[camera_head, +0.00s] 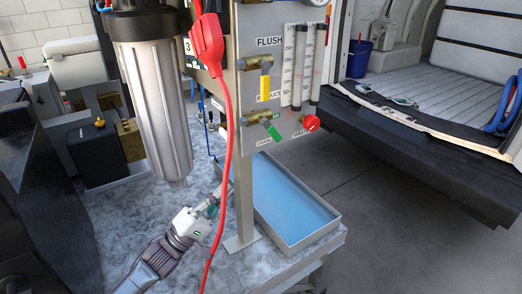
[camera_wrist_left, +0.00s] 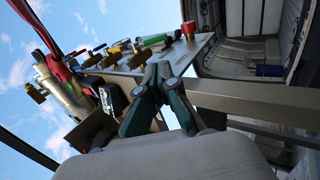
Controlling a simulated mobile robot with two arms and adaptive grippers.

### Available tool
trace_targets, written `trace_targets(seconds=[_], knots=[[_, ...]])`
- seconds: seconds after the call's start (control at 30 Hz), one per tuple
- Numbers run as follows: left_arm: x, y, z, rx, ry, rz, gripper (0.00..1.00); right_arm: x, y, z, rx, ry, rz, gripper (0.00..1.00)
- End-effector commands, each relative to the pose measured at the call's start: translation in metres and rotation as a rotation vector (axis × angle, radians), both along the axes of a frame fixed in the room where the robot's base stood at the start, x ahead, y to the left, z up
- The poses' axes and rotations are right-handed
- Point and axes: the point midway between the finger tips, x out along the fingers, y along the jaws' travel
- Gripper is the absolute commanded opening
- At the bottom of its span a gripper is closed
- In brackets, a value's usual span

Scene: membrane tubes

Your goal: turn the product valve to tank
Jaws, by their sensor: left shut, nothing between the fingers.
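The product valve (camera_head: 262,117) is a brass valve on the grey panel, below the partly hidden PRODUCT label. Its green handle (camera_head: 273,133) slants down to the right; it also shows in the left wrist view (camera_wrist_left: 153,41). Above it, the FLUSH valve (camera_head: 255,63) has a yellow handle (camera_head: 265,88) hanging straight down. My left gripper (camera_head: 227,187) is low beside the panel's post, below and left of the product valve and apart from it. In the left wrist view its green fingers (camera_wrist_left: 159,72) meet at the tips, with nothing between them. My right gripper is not in view.
A red knob (camera_head: 310,122) sits right of the product valve. A red cable (camera_head: 229,130) hangs in front of the panel's left edge. A large filter housing (camera_head: 158,110) stands left. A blue-bottomed tray (camera_head: 290,200) lies below the panel, beside the post (camera_head: 245,195).

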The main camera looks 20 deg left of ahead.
Motion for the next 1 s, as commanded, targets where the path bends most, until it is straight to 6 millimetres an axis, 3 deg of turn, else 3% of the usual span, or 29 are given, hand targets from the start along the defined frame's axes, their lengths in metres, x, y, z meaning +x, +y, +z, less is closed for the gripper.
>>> trace_targets(seconds=[0.17,0.63,1.0], knots=[[0.008,-0.007,0.013,-0.013,-0.007,-0.018,0.0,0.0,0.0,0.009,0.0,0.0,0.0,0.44],[0.069,-0.055,0.071,-0.012,-0.006,-0.015,0.0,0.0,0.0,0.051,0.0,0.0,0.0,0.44],[0.088,-0.07,0.083,-0.009,-0.003,-0.015,0.0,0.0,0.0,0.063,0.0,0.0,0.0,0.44]])
